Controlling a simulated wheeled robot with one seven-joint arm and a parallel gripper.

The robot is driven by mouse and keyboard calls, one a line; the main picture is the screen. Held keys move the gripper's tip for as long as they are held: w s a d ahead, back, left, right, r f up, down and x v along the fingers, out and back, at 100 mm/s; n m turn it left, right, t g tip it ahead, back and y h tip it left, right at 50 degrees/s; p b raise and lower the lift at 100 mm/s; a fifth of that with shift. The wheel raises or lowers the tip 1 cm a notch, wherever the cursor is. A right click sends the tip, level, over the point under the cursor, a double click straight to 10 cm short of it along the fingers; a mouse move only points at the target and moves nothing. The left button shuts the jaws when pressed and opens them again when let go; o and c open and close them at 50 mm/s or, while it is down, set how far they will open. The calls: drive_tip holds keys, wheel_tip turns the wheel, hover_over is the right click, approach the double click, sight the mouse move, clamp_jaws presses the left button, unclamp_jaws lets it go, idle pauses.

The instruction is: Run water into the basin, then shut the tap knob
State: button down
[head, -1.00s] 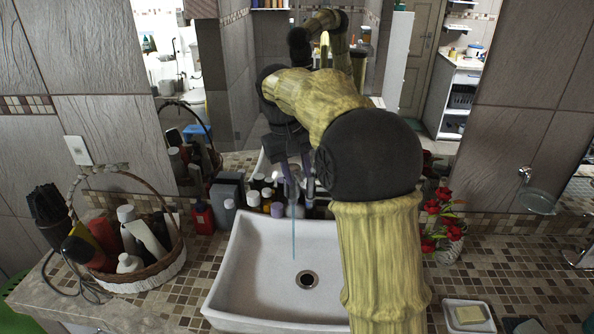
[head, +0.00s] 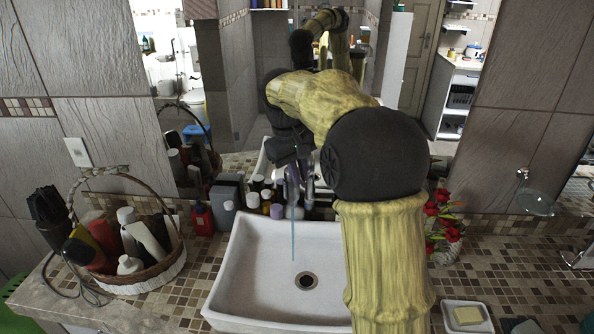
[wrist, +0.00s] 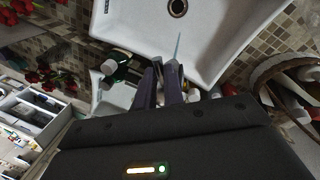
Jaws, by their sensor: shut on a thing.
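The white basin (head: 252,262) is set in the counter, with a dark round drain in its floor. A thin blue stream of water (head: 293,232) falls into it from the tap, and it also shows in the wrist view (wrist: 177,48). No pooled water can be made out. My gripper (head: 300,194) is at the tap behind the basin's back edge, fingers pointing down. In the wrist view its two purple fingers (wrist: 161,72) are close together, shut on the tap knob. The knob and most of the tap are hidden by the fingers and my arm.
A wicker basket (head: 150,275) of bottles stands left of the basin. Several bottles and a red bottle (head: 202,218) line the back by the mirror. Red flowers (head: 440,225) and a soap dish (head: 468,318) are at the right. The counter at far right is mostly clear.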

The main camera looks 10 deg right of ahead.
drive_tip(key=shift+w+d+n+t+y+p, duration=0.35)
drive_tip(key=shift+n+p, duration=0.65)
drive_tip(key=shift+n, duration=0.8)
drive_tip(key=shift+w+d+n+t+y+p, duration=0.1)
drive_tip(key=shift+w+d+n+p, duration=0.5)
drive_tip(key=shift+n, duration=1.2)
drive_tip(key=shift+w+d+n+t+y+p, duration=0.25)
drive_tip(key=shift+d+n+p, duration=0.3)
drive_tip(key=shift+n+p, duration=1.05)
drive_tip(key=shift+n, duration=0.3)
drive_tip(key=c, duration=1.5)
unclamp_jaws()
drive_tip(key=shift+r, duration=0.1)
drive_tip(key=s+a+r+b, duration=0.1)
drive_tip(key=s+r, duration=0.2)
drive_tip(key=r, duration=1.4)
drive_tip(key=shift+s, duration=0.15)
